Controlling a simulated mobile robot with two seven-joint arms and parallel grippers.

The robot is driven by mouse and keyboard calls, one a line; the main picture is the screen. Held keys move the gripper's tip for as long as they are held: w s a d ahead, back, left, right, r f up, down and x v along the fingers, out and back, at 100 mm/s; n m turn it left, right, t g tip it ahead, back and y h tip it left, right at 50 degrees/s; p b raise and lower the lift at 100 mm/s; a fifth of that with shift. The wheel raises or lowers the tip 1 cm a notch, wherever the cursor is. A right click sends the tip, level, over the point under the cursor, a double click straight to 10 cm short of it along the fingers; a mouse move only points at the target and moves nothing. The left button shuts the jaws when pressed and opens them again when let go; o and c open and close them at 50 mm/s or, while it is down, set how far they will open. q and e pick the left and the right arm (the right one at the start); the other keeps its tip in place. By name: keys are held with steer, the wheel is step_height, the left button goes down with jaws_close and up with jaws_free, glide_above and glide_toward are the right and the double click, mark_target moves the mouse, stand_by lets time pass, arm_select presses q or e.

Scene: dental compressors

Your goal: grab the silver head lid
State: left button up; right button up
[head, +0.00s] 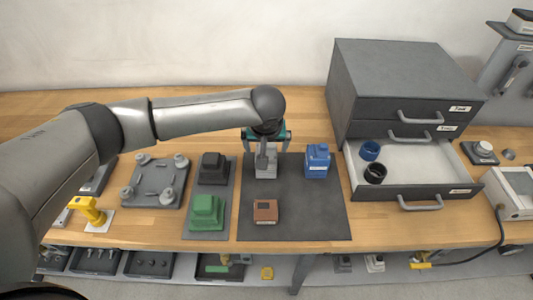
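My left arm reaches in from the left, and its hand hangs down over the dark mat (295,220) at the middle of the bench. My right gripper is not in view.
Black (213,168) and green (207,211) blocks stand left. A grey plate (157,183) with posts is farther left.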

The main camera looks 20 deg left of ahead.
arm_select(q)
steer(key=shift+x, duration=1.25)
steer(key=shift+c, duration=0.2)
steer(key=c, duration=1.4)
steer(key=shift+c, duration=0.2)
steer(key=shift+r, duration=0.1)
